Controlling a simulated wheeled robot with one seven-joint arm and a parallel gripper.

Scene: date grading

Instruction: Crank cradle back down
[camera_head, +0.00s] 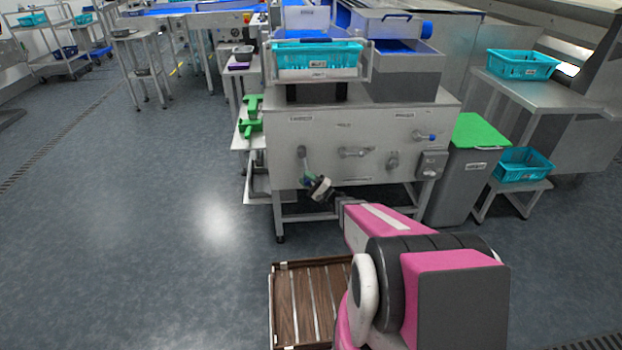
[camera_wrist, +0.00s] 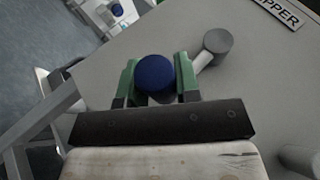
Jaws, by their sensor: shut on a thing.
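The crank (camera_head: 301,151) sits on the left of the grey machine's front panel. Its arm hangs down and slightly right from the hub. In the wrist view the grey hub (camera_wrist: 217,42) is up and right of the blue knob (camera_wrist: 154,73). My gripper (camera_head: 308,179) is at the crank's low end. Its green fingers (camera_wrist: 157,72) are shut on the blue knob, one on each side. The cradle (camera_head: 317,75) is above the panel and holds a teal crate (camera_head: 317,57). The cradle's exact tilt is hard to tell.
A grey bin with a green lid (camera_head: 479,131) stands right of the machine. Teal crates sit on a table (camera_head: 540,92) and low stand (camera_head: 520,184) at right. A wooden slatted pallet (camera_head: 308,300) lies in front. The floor at left is open.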

